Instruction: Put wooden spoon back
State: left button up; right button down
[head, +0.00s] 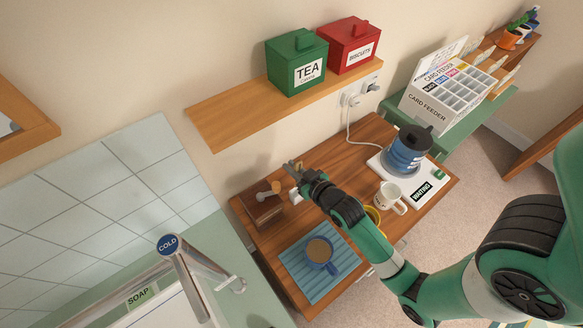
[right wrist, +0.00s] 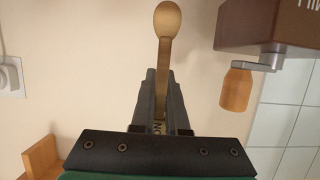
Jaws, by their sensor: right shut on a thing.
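The wooden spoon (right wrist: 167,22) shows in the right wrist view, with its bowl out beyond the fingertips and its handle between the fingers. My right gripper (right wrist: 161,100) is shut on that handle. In the head view, my right gripper (head: 296,168) is above the back of the wooden table, close to the right of the brown mill. I cannot clearly make out the spoon in the head view. My left gripper is not in view.
The brown mill (head: 259,207) has a crank with a wooden knob (right wrist: 237,88). A mug on a blue mat (head: 300,276), a white mug (head: 391,196) and a blue kettle (head: 406,152) stand on the table (head: 352,160). A shelf (head: 232,109) with tins is above.

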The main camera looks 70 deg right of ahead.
jog(key=shift+f+b, duration=3.05)
jog(key=shift+f, duration=1.2)
jog(key=shift+f, duration=0.25)
jog(key=c, duration=0.8)
grip_release()
jog(key=shift+c, duration=0.2)
jog(key=p+v, duration=0.3)
jog(key=v, duration=0.8)
jog(key=shift+s, duration=0.3)
jog(key=shift+a, duration=0.1)
